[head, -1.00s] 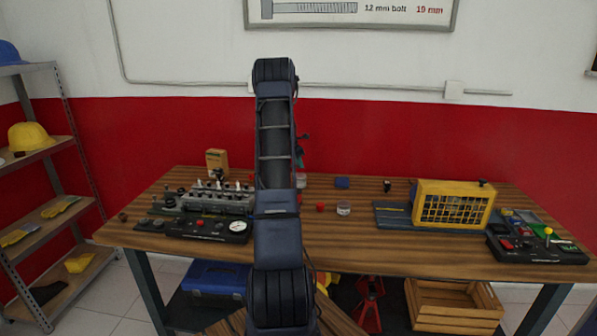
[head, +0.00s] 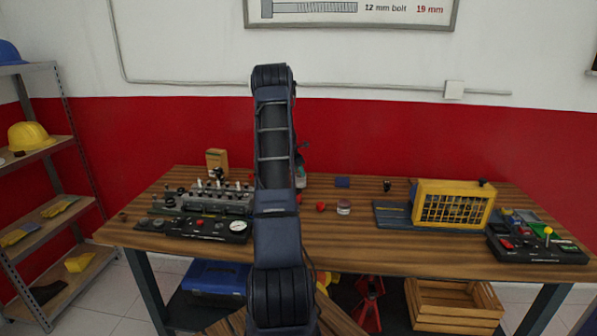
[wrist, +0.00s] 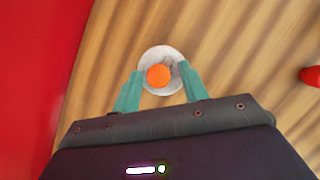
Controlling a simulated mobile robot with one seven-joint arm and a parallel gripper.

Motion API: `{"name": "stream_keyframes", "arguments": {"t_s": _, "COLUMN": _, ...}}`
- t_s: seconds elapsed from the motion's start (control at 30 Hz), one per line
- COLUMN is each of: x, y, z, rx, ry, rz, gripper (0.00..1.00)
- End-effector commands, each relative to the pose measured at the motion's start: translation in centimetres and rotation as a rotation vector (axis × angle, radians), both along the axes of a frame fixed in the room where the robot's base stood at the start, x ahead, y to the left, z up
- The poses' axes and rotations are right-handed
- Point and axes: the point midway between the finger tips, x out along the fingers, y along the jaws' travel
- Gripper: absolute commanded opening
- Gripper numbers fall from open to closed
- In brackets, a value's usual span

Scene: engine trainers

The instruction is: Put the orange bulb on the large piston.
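The orange bulb (wrist: 158,76) shows in the wrist view as a round orange shape between my fingers. Behind it is a pale grey-white round top (wrist: 164,55), which looks like the large piston. The bulb lies within its outline, below centre in the picture; I cannot tell whether it touches the piston. My gripper (wrist: 160,74) is open, its teal fingers on either side of the bulb with pale gaps between. In the head view my arm hides most of this spot; a whitish cylinder (head: 301,181) shows beside it.
A small red piece (head: 320,207) and a small clear jar (head: 343,208) stand right of my arm. An engine block (head: 215,197) and gauge panel (head: 205,229) are at left. A yellow caged unit (head: 455,205) and control panel (head: 535,248) are at right.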

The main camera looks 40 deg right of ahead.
Motion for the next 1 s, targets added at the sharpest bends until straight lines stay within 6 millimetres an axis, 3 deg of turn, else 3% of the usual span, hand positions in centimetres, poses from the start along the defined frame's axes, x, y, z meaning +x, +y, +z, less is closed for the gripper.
{"name": "stream_keyframes", "arguments": {"t_s": 0.17, "x": 0.0, "y": 0.0, "z": 0.1, "rx": 0.000, "ry": 0.000, "rz": 0.000, "gripper": 0.44}}
{"name": "stream_keyframes", "arguments": {"t_s": 0.33, "x": 0.0, "y": 0.5, "z": 1.4, "rx": -0.001, "ry": -0.002, "rz": 0.001, "gripper": 0.44}}
{"name": "stream_keyframes", "arguments": {"t_s": 0.7, "x": 0.0, "y": 3.2, "z": 7.8, "rx": -0.001, "ry": -0.003, "rz": 0.001, "gripper": 0.44}}
{"name": "stream_keyframes", "arguments": {"t_s": 1.0, "x": -0.1, "y": 4.5, "z": 10.9, "rx": 0.000, "ry": 0.000, "rz": 0.000, "gripper": 0.44}}
